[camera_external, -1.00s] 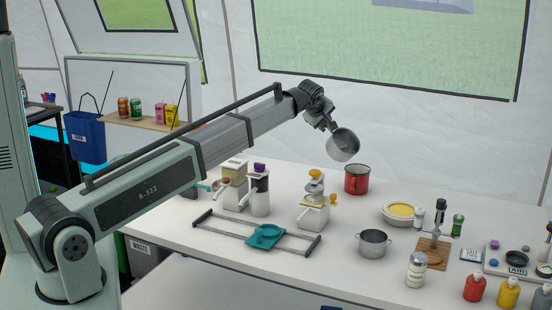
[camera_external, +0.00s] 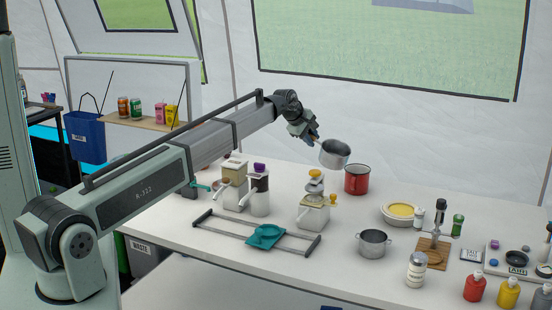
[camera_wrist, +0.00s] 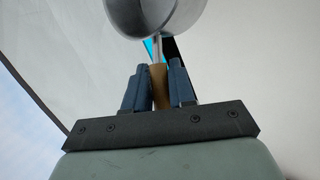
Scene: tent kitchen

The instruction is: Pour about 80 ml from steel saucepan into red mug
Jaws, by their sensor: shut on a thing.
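The steel saucepan (camera_external: 334,155) is held in the air, slightly tilted, at the upper left of the red mug in the external view. In the wrist view the saucepan (camera_wrist: 152,18) shows at the top, with its handle running down between the fingers. My gripper (camera_external: 312,137) is shut on the handle; the wrist view shows its two blue fingers (camera_wrist: 160,85) on either side of a tan grip. The red mug (camera_external: 356,181) stands upright on the white table, below and right of the pan. What the pan and mug hold is hidden.
A coffee grinder (camera_external: 314,210) stands left of the mug, with more grinders farther left. A two-handled steel pot (camera_external: 373,244) stands in front. A bowl with yellow contents (camera_external: 399,213) sits to the right. The table between mug and pot is clear.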

